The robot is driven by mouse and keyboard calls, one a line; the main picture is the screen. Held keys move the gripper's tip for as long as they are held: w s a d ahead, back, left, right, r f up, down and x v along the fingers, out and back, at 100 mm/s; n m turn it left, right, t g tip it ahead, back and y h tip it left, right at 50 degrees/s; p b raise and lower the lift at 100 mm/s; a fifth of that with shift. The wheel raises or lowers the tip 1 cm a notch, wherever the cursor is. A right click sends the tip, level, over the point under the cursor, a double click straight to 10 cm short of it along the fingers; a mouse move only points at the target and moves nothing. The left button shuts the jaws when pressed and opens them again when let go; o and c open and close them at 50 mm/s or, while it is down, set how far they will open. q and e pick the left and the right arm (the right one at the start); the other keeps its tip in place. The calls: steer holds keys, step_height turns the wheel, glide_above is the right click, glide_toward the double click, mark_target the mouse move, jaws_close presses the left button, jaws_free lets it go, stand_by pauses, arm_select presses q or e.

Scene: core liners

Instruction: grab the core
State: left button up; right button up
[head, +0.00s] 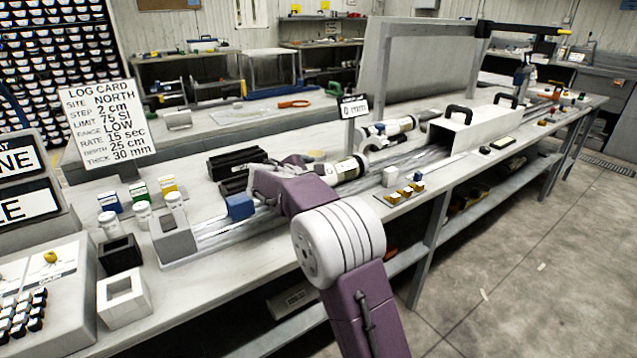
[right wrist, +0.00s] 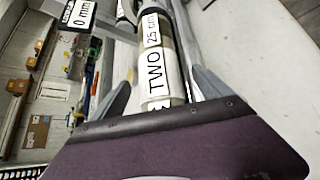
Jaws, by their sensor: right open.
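A core liner (right wrist: 162,55) labelled "TWO" and "25 cm" runs between the spread fingers of my right gripper (right wrist: 160,92) in the right wrist view. The fingers are open, with visible gaps beside the tube, and do not grip it. In the head view a clear core liner with a white label (head: 348,168) lies on the bench rail just past my purple right wrist; my arm hides part of it and the fingertips. A second similar liner (head: 397,127) lies behind it. My left gripper is not in view.
A "0 mm" sign (head: 353,106) stands close behind the nearer liner. A long white box (head: 470,128) straddles the rail to the right. Black blocks (head: 235,162), a blue block (head: 240,206) and small yellow pieces (head: 407,192) sit nearby. A log card (head: 105,120) stands left.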

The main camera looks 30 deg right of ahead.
steer(key=shift+w+d+f, duration=0.1)
steer(key=shift+d+f, duration=0.05)
steer(key=shift+d, duration=0.05)
steer(key=shift+c, duration=0.3)
jaws_close()
steer(key=shift+r+p, duration=0.35)
steer(key=shift+r, duration=0.4)
step_height(320, 180, up, 3)
steer(key=shift+r+p, duration=0.1)
steer(key=shift+p, duration=0.75)
steer(key=shift+r, duration=0.2)
steer(key=s+r+p, duration=0.1)
steer(key=s+r, duration=0.5)
steer(key=s, duration=0.5)
steer(key=shift+s+d+r, duration=0.2)
steer(key=shift+s+d, duration=0.1)
steer(key=shift+d, duration=0.15)
